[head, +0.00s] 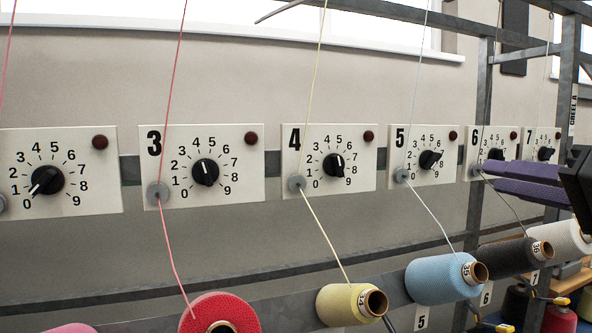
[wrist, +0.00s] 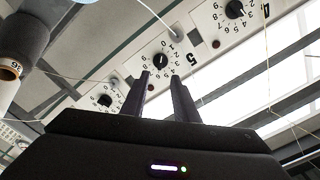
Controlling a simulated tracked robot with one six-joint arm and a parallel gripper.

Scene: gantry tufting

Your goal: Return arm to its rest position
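My gripper (head: 489,177) reaches in from the right edge of the head view. Its two purple fingers point left, in front of the dial panels numbered 6 (head: 480,152) and 7 (head: 545,150). In the wrist view my gripper (wrist: 160,75) shows two dark fingers standing apart with nothing between them. It is open and empty. Beyond the fingertips is the panel numbered 5 (wrist: 182,40) with its black dial. Most of my arm is outside the views.
Dial panels 3 (head: 201,165), 4 (head: 329,160) and 5 (head: 422,155) line the wall. Below are a red cone (head: 220,314), a yellow cone (head: 345,304), a blue cone (head: 440,278) and a dark cone (head: 508,257). Threads run upward. A metal upright (head: 481,100) stands near my gripper.

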